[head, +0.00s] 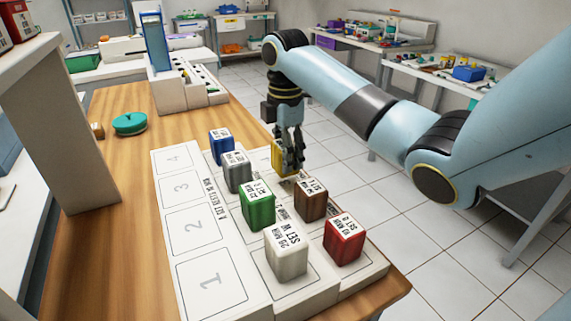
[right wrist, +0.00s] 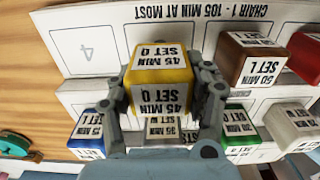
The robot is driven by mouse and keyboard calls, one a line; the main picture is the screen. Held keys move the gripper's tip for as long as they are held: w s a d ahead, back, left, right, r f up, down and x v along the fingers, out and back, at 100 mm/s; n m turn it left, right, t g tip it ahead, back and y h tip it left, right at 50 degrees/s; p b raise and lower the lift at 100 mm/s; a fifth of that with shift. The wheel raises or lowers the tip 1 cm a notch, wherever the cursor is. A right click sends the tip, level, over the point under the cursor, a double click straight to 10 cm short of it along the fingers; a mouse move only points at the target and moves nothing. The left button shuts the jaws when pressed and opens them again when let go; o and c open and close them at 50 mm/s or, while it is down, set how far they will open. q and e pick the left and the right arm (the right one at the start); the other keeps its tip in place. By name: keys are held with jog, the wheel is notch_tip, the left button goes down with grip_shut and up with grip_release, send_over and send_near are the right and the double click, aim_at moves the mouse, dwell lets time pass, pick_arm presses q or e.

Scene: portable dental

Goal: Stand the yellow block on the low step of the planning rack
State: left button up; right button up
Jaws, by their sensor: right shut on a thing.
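The yellow block (head: 278,157) is between the fingers of my right gripper (head: 291,158), which is shut on it. In the right wrist view the yellow block (right wrist: 158,82) shows its "45 MIN SET Q" labels between the two fingers (right wrist: 163,100). It is over the right-hand row of the white planning rack (head: 208,278), beyond the brown block (head: 311,200). An empty slot marked 4 (right wrist: 88,50) lies beside it in the wrist view. Whether its base touches the rack is hidden. My left gripper is not in view.
The red block (head: 344,240) shares the brown block's row. Blue (head: 221,146), grey (head: 237,172), green (head: 257,207) and white (head: 287,254) blocks fill the middle row. The left numbered row is empty. A teal round object (head: 130,123) lies on the wooden table (head: 110,245).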

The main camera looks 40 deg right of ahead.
notch_tip(320, 180, down, 3)
jog(key=shift+r, duration=0.1)
jog(key=shift+f, duration=0.35)
jog(key=o, duration=1.2)
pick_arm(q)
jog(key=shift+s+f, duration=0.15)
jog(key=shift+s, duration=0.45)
